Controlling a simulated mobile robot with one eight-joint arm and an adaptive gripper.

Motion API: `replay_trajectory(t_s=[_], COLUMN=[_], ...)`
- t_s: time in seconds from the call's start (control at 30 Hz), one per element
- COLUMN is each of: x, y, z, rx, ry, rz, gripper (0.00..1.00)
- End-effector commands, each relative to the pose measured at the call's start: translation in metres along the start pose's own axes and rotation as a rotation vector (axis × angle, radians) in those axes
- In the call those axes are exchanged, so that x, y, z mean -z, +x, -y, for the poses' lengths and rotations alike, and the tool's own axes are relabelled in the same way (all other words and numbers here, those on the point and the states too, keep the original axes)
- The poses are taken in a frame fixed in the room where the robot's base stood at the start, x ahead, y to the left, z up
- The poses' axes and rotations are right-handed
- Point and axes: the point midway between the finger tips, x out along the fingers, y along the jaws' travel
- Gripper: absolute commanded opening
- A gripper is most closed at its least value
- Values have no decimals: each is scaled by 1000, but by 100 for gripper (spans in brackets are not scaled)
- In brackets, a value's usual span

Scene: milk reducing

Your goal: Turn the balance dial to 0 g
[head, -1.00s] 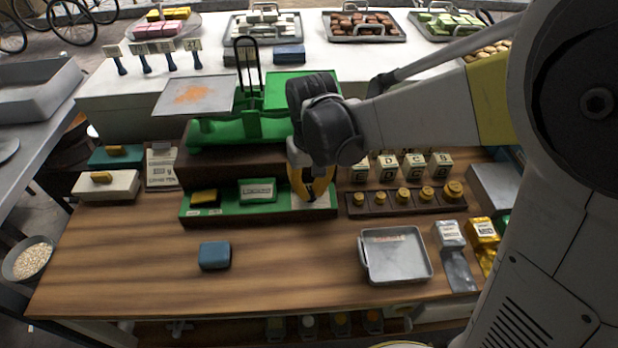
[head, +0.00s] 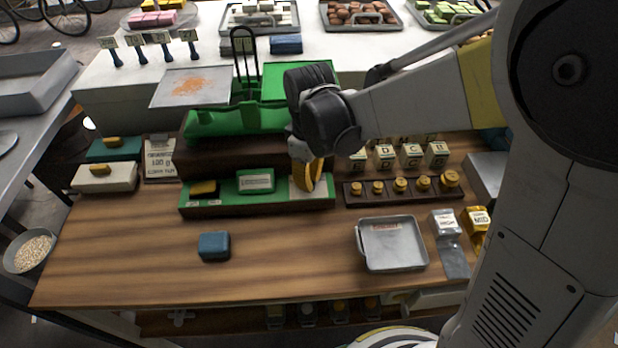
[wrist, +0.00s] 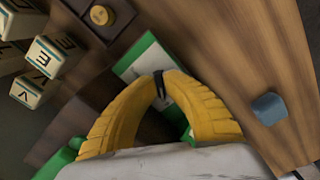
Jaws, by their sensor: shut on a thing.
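The green balance (head: 235,122) stands on a dark stepped base at the back of the wooden counter. Its low green front ledge has a pale dial plate (head: 298,195) at the right end. My gripper (head: 309,189) points down over this plate, its yellow fingers seen nearly edge-on. In the wrist view, the fingertips close around a small dark dial knob (wrist: 160,88) above the pale plate. The fingers hide most of the dial, and I cannot read its setting.
A dark rack of brass weights (head: 400,187) and lettered blocks (head: 411,155) stand just right of my gripper. A metal tray (head: 392,243) and a blue block (head: 214,246) sit in front. The counter's front middle is clear.

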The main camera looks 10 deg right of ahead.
Motion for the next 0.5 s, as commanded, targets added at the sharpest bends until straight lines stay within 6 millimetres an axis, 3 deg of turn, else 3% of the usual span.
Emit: replay_trajectory(t_s=[0.5], x=[0], y=[0], z=[0], rx=[0], ry=[-35], rz=[1], gripper=[0])
